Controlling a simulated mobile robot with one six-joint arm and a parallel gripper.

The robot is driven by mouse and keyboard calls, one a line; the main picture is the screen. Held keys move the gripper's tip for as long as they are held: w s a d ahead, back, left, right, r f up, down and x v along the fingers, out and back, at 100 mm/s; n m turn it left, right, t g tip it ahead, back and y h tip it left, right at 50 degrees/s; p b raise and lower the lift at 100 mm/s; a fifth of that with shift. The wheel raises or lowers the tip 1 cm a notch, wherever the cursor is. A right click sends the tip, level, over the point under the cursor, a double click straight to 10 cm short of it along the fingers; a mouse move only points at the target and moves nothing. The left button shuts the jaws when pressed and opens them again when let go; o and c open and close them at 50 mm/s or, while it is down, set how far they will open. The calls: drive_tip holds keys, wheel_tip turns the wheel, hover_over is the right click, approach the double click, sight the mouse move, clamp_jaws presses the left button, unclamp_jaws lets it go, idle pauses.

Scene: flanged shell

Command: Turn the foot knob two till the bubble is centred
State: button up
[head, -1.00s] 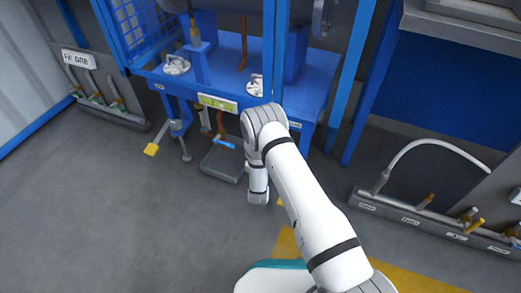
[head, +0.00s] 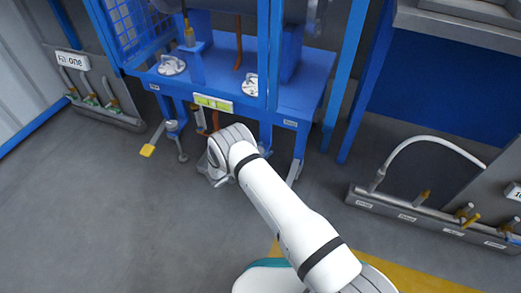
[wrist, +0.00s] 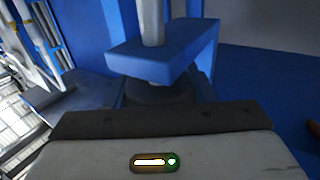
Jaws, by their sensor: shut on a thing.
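In the wrist view my gripper (wrist: 160,120) fills the bottom, its body pale with a dark front edge. It is shut on a dark round knob (wrist: 160,93), which is partly hidden by the gripper. The knob sits under a blue bracket (wrist: 160,50) with a grey rod (wrist: 152,20) through it. No number shows on the knob. In the head view my arm hides the gripper and this knob. A yellow-green level vial (head: 213,103) is on the blue frame's front edge; its bubble is too small to place.
The blue frame (head: 315,75) stands ahead, with white round fittings (head: 172,66) on its deck. A pipe rack (head: 430,218) lies at right, another unit (head: 95,100) at left. The grey floor between is clear.

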drive_tip(key=shift+m+g+h, duration=0.7)
drive_tip(key=shift+m+g, duration=0.1)
drive_tip(key=shift+g, duration=0.3)
drive_tip(key=shift+d, duration=0.15)
drive_tip(key=o, duration=1)
drive_tip(key=shift+s, duration=0.1)
drive_tip(key=p+v, duration=0.2)
drive_tip(key=v, duration=0.5)
drive_tip(key=shift+s+a, duration=0.1)
drive_tip(key=shift+a, duration=0.3)
drive_tip(key=shift+s, duration=0.1)
